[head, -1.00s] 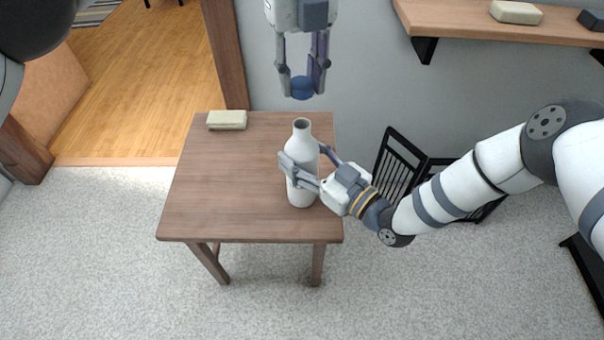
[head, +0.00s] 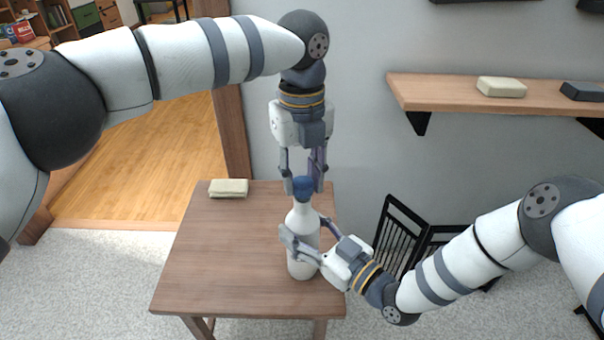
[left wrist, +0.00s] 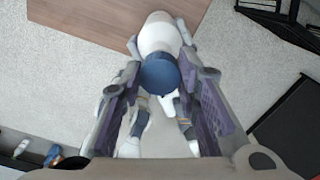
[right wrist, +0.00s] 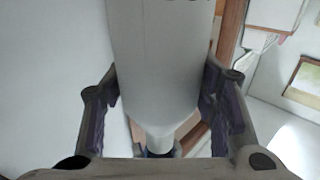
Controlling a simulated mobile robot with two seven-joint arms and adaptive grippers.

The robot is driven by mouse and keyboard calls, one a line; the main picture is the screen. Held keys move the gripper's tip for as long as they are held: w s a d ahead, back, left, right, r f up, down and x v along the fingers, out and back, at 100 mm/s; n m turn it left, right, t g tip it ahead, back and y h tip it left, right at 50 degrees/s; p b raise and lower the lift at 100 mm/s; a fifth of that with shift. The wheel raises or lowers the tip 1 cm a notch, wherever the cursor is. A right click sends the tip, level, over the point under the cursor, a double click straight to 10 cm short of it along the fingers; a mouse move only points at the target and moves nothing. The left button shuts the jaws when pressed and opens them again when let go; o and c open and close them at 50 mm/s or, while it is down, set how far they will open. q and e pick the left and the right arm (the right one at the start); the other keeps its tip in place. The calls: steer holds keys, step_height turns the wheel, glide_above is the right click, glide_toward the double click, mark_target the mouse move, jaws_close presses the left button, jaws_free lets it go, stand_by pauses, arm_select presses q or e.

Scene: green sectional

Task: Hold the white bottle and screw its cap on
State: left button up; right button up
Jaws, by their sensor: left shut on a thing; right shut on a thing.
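The white bottle (head: 303,265) stands upright on the wooden table (head: 225,262), near its right edge. My right gripper (head: 304,234) is shut on the bottle's body from the right side; the right wrist view also shows the bottle (right wrist: 160,60) between the fingers. The blue cap (head: 303,190) is at the top of the bottle's neck, in line with it and seemingly touching. My left gripper (head: 303,183) points down from above and is shut on the cap, which also shows in the left wrist view (left wrist: 159,74). The cap hides the bottle's mouth, so I cannot tell whether the threads are engaged.
A pale block (head: 228,188) lies at the table's back left corner. A wall shelf (head: 450,93) at the upper right holds a cream block (head: 501,87) and a dark block (head: 582,91). A black rack (head: 400,235) stands right of the table. The table's left part is clear.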

arm_select(q)
steer(key=shift+f, duration=0.9)
steer(key=shift+f, duration=0.6)
